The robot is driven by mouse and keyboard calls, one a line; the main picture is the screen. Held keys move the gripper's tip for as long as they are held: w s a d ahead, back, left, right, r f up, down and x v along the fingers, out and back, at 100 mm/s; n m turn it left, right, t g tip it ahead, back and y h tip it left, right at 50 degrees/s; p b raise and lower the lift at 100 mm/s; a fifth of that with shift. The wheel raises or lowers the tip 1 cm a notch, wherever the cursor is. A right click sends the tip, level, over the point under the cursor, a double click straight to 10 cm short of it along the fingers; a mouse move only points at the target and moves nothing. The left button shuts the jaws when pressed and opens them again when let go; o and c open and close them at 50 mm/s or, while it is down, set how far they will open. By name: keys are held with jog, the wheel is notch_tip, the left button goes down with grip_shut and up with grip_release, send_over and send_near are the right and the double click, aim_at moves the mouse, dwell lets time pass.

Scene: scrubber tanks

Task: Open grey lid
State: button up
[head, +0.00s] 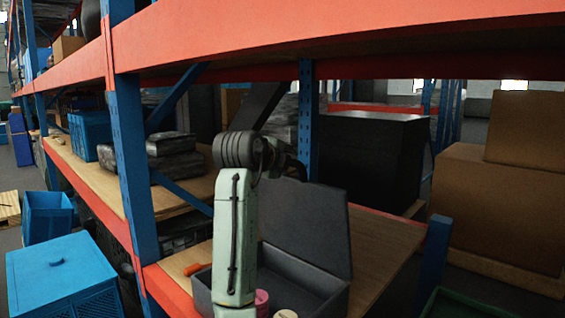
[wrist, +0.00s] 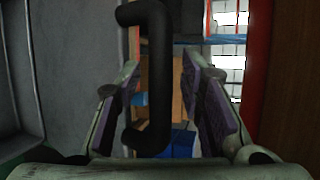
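A grey box (head: 315,282) sits on the wooden shelf, partly hidden behind my arm. Its grey lid (head: 315,225) is raised and stands steeply tilted at the box's far side. In the wrist view, a grey panel (wrist: 65,65), which appears to be the lid, fills the left, with a black bar handle (wrist: 157,80) beside it. My gripper (wrist: 170,90) is open, its purple-padded fingers apart. The handle shows between them, nearer the left finger; I cannot tell whether it touches. In the head view the fingers are hidden or too dark to make out.
A pink cylinder (head: 262,299) and a beige one (head: 286,314) show in the box. An orange beam (head: 330,35) runs above, with a blue post (head: 131,170) left. A black crate (head: 370,160) stands behind; cardboard boxes (head: 500,205) are at right. The shelf is bare right of the box.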

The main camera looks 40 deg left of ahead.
jog(key=v, duration=1.2)
jog(key=shift+f, duration=0.15)
dwell(0.3)
